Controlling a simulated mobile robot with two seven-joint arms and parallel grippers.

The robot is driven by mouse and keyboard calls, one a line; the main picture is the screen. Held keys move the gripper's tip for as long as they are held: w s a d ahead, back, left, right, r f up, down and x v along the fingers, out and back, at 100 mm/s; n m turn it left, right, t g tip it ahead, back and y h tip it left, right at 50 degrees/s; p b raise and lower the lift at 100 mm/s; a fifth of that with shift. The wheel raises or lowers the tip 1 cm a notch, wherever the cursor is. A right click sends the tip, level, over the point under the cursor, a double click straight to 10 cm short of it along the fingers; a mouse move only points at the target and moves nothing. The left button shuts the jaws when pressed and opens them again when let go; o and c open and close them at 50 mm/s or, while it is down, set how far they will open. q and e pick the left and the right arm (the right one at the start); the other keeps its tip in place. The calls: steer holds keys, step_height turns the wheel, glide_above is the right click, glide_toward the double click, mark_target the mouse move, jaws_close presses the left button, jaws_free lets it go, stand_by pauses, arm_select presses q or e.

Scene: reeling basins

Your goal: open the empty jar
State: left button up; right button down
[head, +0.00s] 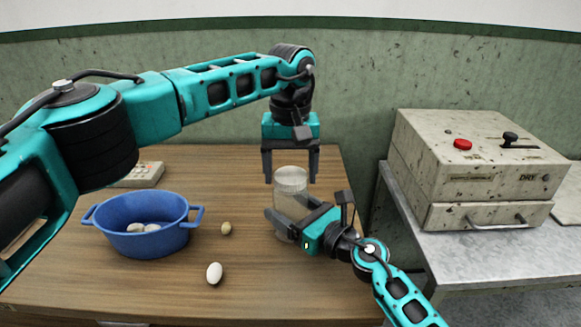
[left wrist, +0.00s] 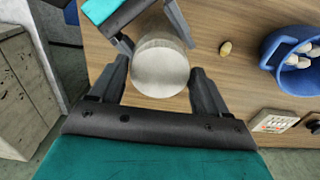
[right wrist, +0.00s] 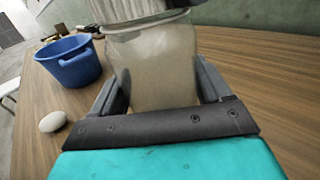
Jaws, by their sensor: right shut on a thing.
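The empty jar (head: 291,190) is clear and stands upright on the wooden table, with a pale round lid on top. The lid (left wrist: 160,66) fills the middle of the left wrist view. My right gripper (head: 289,215) is shut on the jar's body from the right; the jar also shows between its fingers in the right wrist view (right wrist: 158,65). My left gripper (head: 291,180) points down from above with its fingers open on either side of the lid. In the left wrist view there are gaps between its fingertips and the lid. No contents are visible through the jar wall.
A blue basin (head: 122,211) with several pale cocoons stands at the left. A brown cocoon (head: 226,229) and a white one (head: 214,273) lie on the table (head: 180,300) between basin and jar. A drying box (head: 480,165) stands on a metal bench at the right.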

arm_select(q)
steer(key=c, duration=0.8)
steer(key=n, duration=0.6)
steer(key=shift+c, duration=0.2)
steer(key=n, duration=0.8)
steer(key=shift+r, duration=0.1)
steer(key=n, duration=0.3)
steer(key=shift+n, duration=0.3)
steer(key=n, duration=0.3)
steer(key=shift+n, duration=0.4)
steer(key=n, duration=0.7)
steer(key=shift+n, duration=0.3)
steer(key=n, duration=0.5)
steer(key=shift+n, duration=0.3)
steer(key=n, duration=0.3)
steer(key=shift+n, duration=0.4)
steer(key=n, duration=0.3)
steer(key=shift+n, duration=0.4)
steer(key=n, duration=0.5)
steer(key=shift+r+n, duration=0.1)
steer(key=shift+n, duration=0.2)
steer(key=n, duration=0.6)
